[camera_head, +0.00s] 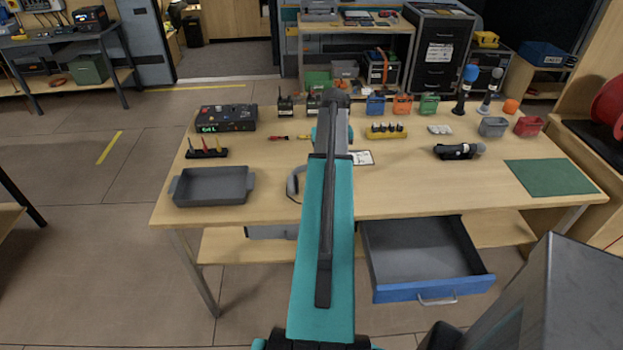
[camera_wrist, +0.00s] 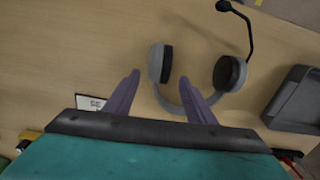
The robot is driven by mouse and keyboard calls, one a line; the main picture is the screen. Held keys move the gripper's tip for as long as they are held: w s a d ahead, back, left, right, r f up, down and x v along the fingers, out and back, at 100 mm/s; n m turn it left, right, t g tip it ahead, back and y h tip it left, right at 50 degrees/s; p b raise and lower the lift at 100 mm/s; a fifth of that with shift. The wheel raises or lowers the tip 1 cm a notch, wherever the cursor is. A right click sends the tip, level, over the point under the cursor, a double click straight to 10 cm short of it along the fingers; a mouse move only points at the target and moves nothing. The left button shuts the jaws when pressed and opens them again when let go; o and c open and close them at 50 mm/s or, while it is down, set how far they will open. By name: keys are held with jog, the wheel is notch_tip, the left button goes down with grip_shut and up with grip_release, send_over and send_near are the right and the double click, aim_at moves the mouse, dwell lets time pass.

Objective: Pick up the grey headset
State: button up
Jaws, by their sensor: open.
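The grey headset (camera_wrist: 189,104) lies on the wooden table in the wrist view, with two dark-padded ear cups and a black microphone boom reaching up. Its headband curves towards my gripper (camera_wrist: 166,78). The gripper's two purple fingers are spread apart with nothing held between them. The left ear cup and part of the headband show between the fingers; the right finger overlaps the band in the picture. I cannot tell whether they touch. In the head view, only the left part of the headset (camera_head: 293,183) shows; my arm hides the rest and my gripper.
A grey tray (camera_head: 212,187) stands left of the headset. An open blue-fronted drawer (camera_head: 433,291) juts out below the table's front edge.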

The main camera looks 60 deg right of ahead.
jog(key=shift+f, duration=0.25)
jog(key=shift+f, duration=0.1)
jog(key=shift+w+f+p, duration=0.1)
jog(key=shift+f+p, duration=1.05)
jog(key=shift+f, duration=1.35)
jog(key=c, duration=1.3)
jog(key=shift+o, duration=0.2)
jog(key=shift+r, duration=0.2)
jog(key=shift+r+b, duration=0.7)
jog(key=shift+r, duration=0.4)
jog(key=s+a+r+b, duration=0.2)
jog(key=s+a+b, duration=0.2)
jog(key=a, duration=1.1)
jog(key=shift+s+r, duration=0.2)
jog(key=shift+s, duration=0.4)
